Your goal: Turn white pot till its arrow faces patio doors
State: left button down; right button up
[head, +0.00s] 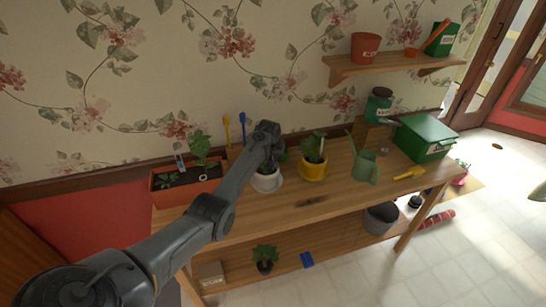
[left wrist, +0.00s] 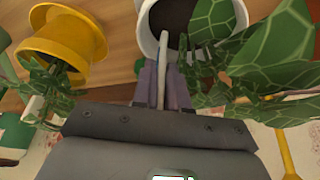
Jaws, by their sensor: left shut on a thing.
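The white pot (head: 267,182) stands upright on the wooden bench, between the planter box and the yellow pot, with a leafy plant in it. In the left wrist view the white pot (left wrist: 146,22) shows its rim and dark soil, partly covered by large leaves. My left gripper (head: 268,155) reaches down over it from above. In the left wrist view its fingers are closed at the pot's near rim, with a thin pale strip between them. I see no arrow on the pot. The patio doors (head: 488,60) are at the far right. My right gripper is out of view.
The yellow pot (head: 313,171) stands close on the right, the terracotta planter box (head: 170,198) on the left. A green watering can (head: 365,168), yellow trowel (head: 410,173) and green box (head: 425,138) are further right. The bench (head: 290,215) is mostly clear in front.

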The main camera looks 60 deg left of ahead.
pick_arm(q)
jog(key=shift+a+r+p, duration=0.1)
jog(key=shift+r+p, duration=0.2)
jog(key=shift+w+a+n+g+y, duration=0.1)
jog(key=shift+a+n+g+y, duration=0.2)
jog(key=shift+n, duration=0.8)
jog(key=shift+a+f+n+g+y+b, duration=0.15)
jog(key=shift+a+n+g+b, duration=0.1)
jog(key=shift+n+b, duration=0.4)
jog(key=shift+a+n+g+y+b, duration=0.2)
jog(key=shift+n+b, duration=0.25)
jog(key=shift+n, duration=0.3)
jog(key=shift+s+a+n+g+b, duration=0.15)
jog(key=shift+s+n+g+b, duration=0.15)
jog(key=shift+n+b, duration=0.5)
jog(key=shift+s+a+n+g+b, duration=0.15)
jog(key=shift+n+g+b, duration=0.2)
jog(key=shift+n+b, duration=0.65)
jog(key=shift+a+f+b, duration=0.1)
jog(key=shift+b, duration=1.15)
jog(key=shift+n+g+b, duration=0.3)
jog(key=shift+n+b, duration=0.1)
jog(key=shift+b, duration=0.75)
jog(key=shift+s+r, duration=0.1)
jog(key=shift+r, duration=0.1)
